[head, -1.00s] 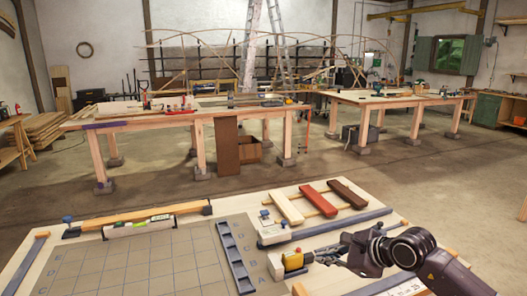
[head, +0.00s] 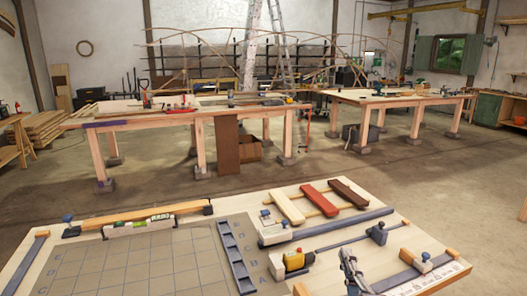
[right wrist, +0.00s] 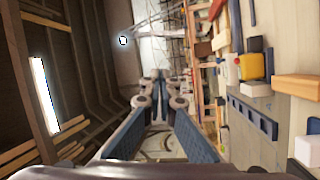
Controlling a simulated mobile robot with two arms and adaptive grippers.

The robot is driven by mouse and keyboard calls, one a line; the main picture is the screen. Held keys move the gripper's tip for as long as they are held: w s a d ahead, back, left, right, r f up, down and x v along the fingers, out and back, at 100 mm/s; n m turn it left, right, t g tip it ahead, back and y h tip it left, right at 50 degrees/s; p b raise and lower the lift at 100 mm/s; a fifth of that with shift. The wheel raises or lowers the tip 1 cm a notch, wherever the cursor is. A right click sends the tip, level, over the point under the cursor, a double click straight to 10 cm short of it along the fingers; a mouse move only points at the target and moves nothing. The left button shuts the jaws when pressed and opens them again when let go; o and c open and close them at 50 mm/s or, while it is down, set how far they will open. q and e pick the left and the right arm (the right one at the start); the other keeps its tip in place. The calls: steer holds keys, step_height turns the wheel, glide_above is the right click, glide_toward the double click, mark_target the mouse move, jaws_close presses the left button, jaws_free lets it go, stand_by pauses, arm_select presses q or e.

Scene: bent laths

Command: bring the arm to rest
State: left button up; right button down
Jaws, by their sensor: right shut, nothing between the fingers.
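My right gripper (head: 347,256) shows at the lower edge of the head view, over the right part of the near bench (head: 405,232). It points upward and holds nothing. In the right wrist view its fingers (right wrist: 158,82) are shut and empty, with blue pads towards the camera. The rest of the right arm is out of the head view. My left gripper is not in view.
Left of the gripper are a yellow block-like tool (head: 297,260) and a dark slotted rail (head: 236,258). A dark blue clamp (head: 377,233) and a white ruler (head: 418,280) lie to its right. Two wooden tables (head: 200,116) stand further back, beyond open floor.

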steer(key=s+d+f+m+g+h, duration=0.1)
steer(key=s+d+f+m+g, duration=0.3)
steer(key=f, duration=0.4)
steer(key=s+d+f+m+g+h, duration=0.1)
steer(key=s+f+m+g+h, duration=0.1)
steer(key=s+f+m+g, duration=0.45)
steer(key=s+a+f+m+g+y, duration=0.1)
steer(key=s+a+f+g, duration=0.15)
steer(key=s+f, duration=0.55)
steer(key=s+a+f+m+g+y, duration=0.1)
steer(key=s+f+m+g+y, duration=0.3)
steer(key=s, duration=0.8)
step_height(320, 180, down, 27)
steer(key=s+n+h, duration=0.2)
steer(key=n, duration=0.1)
steer(key=s+d+f+g, duration=0.1)
steer(key=s+d+f, duration=0.2)
steer(key=s+f, duration=1.3)
steer(key=shift+s+f, duration=0.15)
steer(key=shift+s, duration=0.55)
